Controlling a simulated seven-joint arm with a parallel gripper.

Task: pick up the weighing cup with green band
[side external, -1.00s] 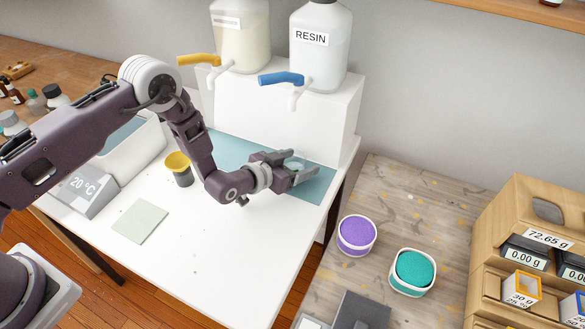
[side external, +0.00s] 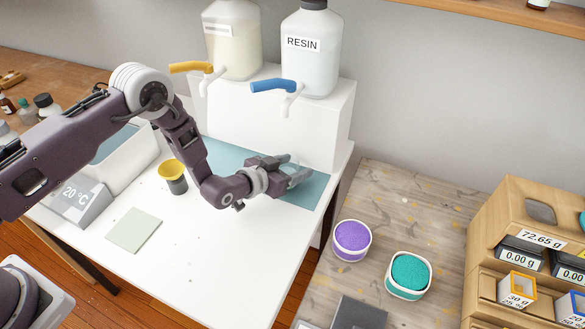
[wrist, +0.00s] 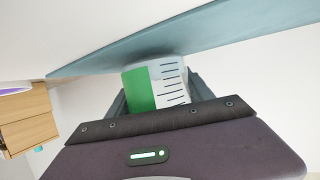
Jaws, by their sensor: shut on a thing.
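The weighing cup with green band (wrist: 155,84) shows in the wrist view between the fingers of my gripper (wrist: 160,95). It is a white cup with a green band and black graduation marks. In the side external view my gripper (side external: 293,174) is shut on the cup, over the blue-green mat (side external: 312,190) below the resin tap. There the cup is mostly hidden by the fingers, and I cannot tell whether it touches the mat.
The resin bottle (side external: 311,65) and a second bottle (side external: 232,50) stand on a white block (side external: 325,125) behind my gripper. The table's front middle is clear.

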